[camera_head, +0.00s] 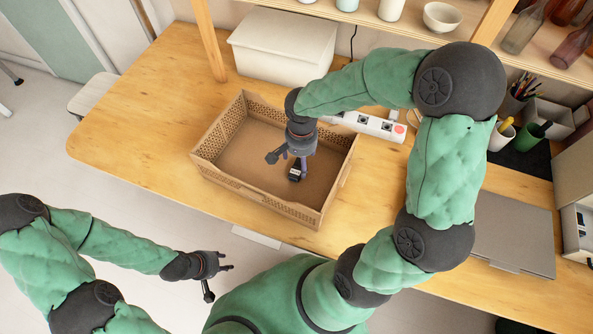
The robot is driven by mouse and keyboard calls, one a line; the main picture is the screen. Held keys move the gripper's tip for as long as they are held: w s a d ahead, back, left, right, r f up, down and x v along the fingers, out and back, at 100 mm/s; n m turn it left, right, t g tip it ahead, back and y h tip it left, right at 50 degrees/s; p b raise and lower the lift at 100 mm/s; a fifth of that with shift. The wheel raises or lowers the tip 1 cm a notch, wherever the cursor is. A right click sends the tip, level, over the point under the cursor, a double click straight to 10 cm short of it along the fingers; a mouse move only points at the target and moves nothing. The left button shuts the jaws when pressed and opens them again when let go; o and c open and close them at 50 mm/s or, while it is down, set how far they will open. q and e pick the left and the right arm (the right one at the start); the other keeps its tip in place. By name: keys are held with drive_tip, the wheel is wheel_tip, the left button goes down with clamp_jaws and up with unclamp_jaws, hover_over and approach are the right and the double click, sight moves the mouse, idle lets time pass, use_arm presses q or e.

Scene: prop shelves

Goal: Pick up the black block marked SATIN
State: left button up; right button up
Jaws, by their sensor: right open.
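A small black block (295,174) with a pale marking lies in the brown open crate (215,178) on the wooden table. The marking is too small to read. My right gripper (287,162) reaches down into the crate from above. It is open, with one finger out to the left and the other beside the block; I cannot tell whether it touches the block. My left gripper (218,282) is off the table's front edge, above the floor, open and empty.
The crate's perforated walls stand around my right gripper. A white lidded box (283,45) and a white power strip (370,124) are behind it. A grey laptop (512,232) lies at right. The table's left part is clear.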

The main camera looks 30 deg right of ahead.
sight(299, 169)
drive_tip(key=shift+w+f+b, duration=0.15)
drive_tip(key=shift+f+b, duration=0.45)
drive_tip(key=shift+f, duration=0.9)
drive_tip(key=shift+w+f+b, duration=0.15)
drive_tip(key=shift+f+b, duration=0.45)
drive_tip(key=shift+f, duration=0.85)
drive_tip(key=c, duration=1.3)
